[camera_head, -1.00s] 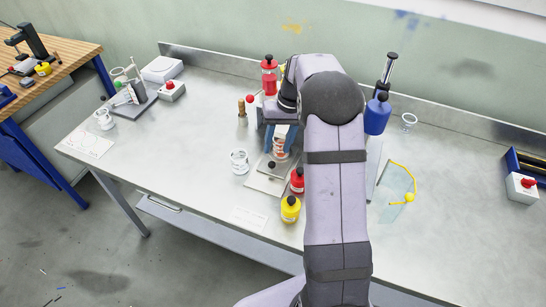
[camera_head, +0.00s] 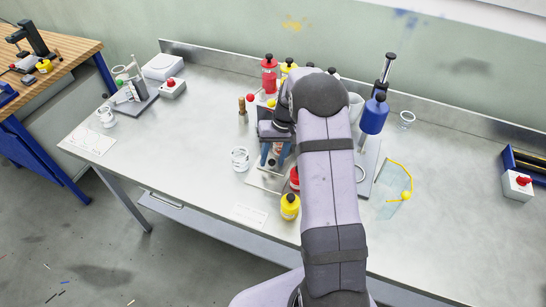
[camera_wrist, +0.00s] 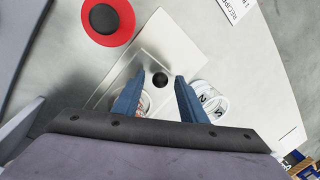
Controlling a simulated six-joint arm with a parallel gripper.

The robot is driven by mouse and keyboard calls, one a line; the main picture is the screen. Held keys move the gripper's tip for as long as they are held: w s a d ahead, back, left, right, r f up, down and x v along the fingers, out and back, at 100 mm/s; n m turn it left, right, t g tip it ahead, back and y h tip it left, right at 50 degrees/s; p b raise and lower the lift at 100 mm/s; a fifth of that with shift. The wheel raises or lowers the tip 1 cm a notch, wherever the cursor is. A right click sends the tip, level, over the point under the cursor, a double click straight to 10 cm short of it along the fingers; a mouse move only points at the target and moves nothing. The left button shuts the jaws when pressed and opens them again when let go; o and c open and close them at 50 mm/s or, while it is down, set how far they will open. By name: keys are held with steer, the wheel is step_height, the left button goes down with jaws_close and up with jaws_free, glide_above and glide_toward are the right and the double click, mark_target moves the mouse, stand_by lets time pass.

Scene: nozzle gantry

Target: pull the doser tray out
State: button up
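The doser tray, a flat grey slide with a black knob (camera_wrist: 159,80), shows in the wrist view, lying on a pale base plate (camera_wrist: 170,42). My gripper (camera_wrist: 159,77) is open, its two blue fingers pointing down toward the tray with the knob seen between their tips. Gaps show on both sides of the knob, and I cannot tell whether the tips are down at its height. A cup with orange markings (camera_wrist: 147,103) shows partly between the fingers.
A clear cup with markings (camera_head: 240,159) stands just left of the station. A red bottle (camera_head: 295,178) and a yellow bottle (camera_head: 290,206) stand close in front and right. The front left bench is mostly clear.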

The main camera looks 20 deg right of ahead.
jaws_close()
steer(key=s+a+b, duration=0.1)
steer(key=s+a, duration=0.7)
jaws_free()
steer(key=shift+r, duration=0.1)
step_height(320, 180, up, 7)
steer(key=d+b, duration=0.1)
steer(key=shift+s+d+b, duration=0.15)
steer(key=shift+b, duration=0.15)
stand_by(0.4)
